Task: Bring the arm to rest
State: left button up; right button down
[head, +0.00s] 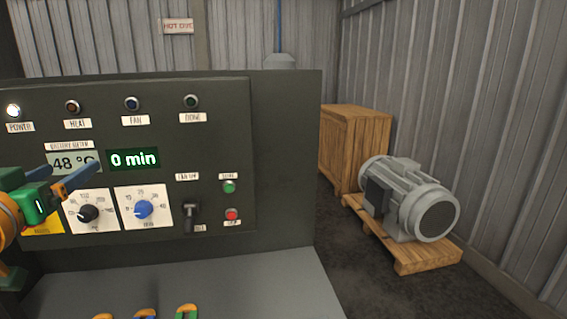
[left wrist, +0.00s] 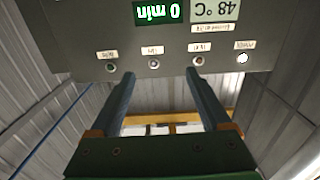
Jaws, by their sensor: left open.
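My left gripper (head: 72,178) is at the left of the head view, in front of the dark control panel (head: 225,110). Its two fingers are spread, with nothing between them. In the left wrist view the open fingers (left wrist: 160,78) point at the panel, which appears upside down, near its row of lamps. Whether they touch it I cannot tell. My right gripper is not in view.
The panel has a lit power lamp (head: 13,111), a 0 min display (head: 133,159), a black knob (head: 88,213), a blue knob (head: 143,209) and a lever (head: 190,213). A motor (head: 410,200) on a pallet and a wooden crate (head: 355,145) stand right.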

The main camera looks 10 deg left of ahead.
pick_arm(q)
jog(key=w+d+f+m+g+h, duration=0.2)
jog(key=w+f+g, duration=0.15)
jog(key=f, duration=0.95)
jog(key=s+d+f+m+g+h, duration=0.15)
jog(key=d+f, duration=0.25)
jog(key=f, duration=0.5)
jog(key=s+d+f+g, duration=0.2)
jog(key=d+f, duration=0.1)
jog(key=f, duration=0.5)
jog(key=s+d+f+m+g+h+b, duration=0.1)
jog(key=s+d+f+g, duration=0.2)
jog(key=s+d+f, duration=0.5)
jog(key=s+d+f+m+g+h, duration=0.1)
jog(key=s+d+f+g, duration=0.35)
jog(key=s+f, duration=0.65)
notch_tip(320, 180, down, 29)
jog(key=s+b, duration=0.3)
jog(key=b, duration=0.8)
jog(key=s+a+f+g+b, duration=0.1)
jog(key=s+a+f+b, duration=0.1)
jog(key=s+f+b, duration=0.4)
jog(key=s+f, duration=0.4)
jog(key=f, duration=0.4)
jog(key=shift+s+g, duration=0.35)
jog(key=shift+s, duration=0.05)
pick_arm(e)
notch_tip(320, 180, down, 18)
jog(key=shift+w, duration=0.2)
